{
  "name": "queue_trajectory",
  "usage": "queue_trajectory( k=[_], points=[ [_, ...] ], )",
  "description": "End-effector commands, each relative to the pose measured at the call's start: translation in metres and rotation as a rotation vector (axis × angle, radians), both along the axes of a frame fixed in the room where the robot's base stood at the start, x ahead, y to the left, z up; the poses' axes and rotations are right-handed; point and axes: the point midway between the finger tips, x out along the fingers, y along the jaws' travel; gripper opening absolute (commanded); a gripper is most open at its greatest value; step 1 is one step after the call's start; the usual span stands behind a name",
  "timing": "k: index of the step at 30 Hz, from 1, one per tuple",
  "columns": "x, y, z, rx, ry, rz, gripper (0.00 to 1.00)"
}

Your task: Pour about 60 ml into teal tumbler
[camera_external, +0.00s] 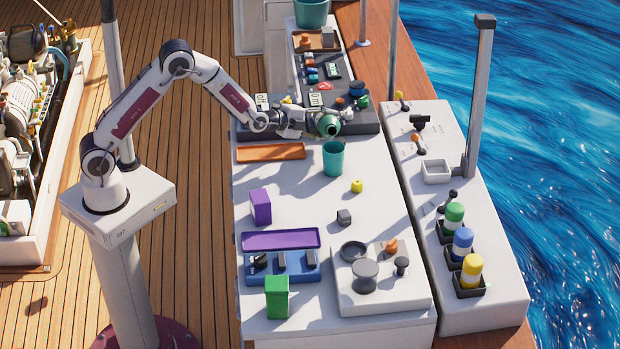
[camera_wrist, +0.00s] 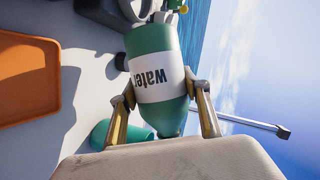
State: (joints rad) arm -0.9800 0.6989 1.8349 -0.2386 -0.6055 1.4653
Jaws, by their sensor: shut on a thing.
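The teal tumbler (camera_external: 334,160) stands upright on the white counter, near the orange tray. Part of it also shows in the wrist view (camera_wrist: 112,134), low and left of the bottle. My gripper (camera_external: 306,122) is shut on a green bottle (camera_external: 327,124) with a white "water" label. In the wrist view the bottle (camera_wrist: 160,82) sits between the two fingers (camera_wrist: 164,108), and its label reads upside down. In the external view the bottle is tilted far over, above and slightly left of the tumbler. Its mouth and any liquid cannot be made out clearly.
An orange tray (camera_external: 270,152) lies left of the tumbler. A yellow piece (camera_external: 357,186) and a grey cube (camera_external: 344,217) lie in front of it. A purple box (camera_external: 260,207) stands front left. A dark tool board (camera_external: 352,127) is behind. Open counter surrounds the tumbler's front.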

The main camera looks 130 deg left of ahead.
Motion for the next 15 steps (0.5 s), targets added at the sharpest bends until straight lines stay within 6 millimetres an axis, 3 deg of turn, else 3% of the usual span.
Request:
queue_trajectory(
  k=[15],
  points=[
    [0.001, -0.0005, 0.002, -0.033, -0.039, 0.0, 0.16]
  ],
)
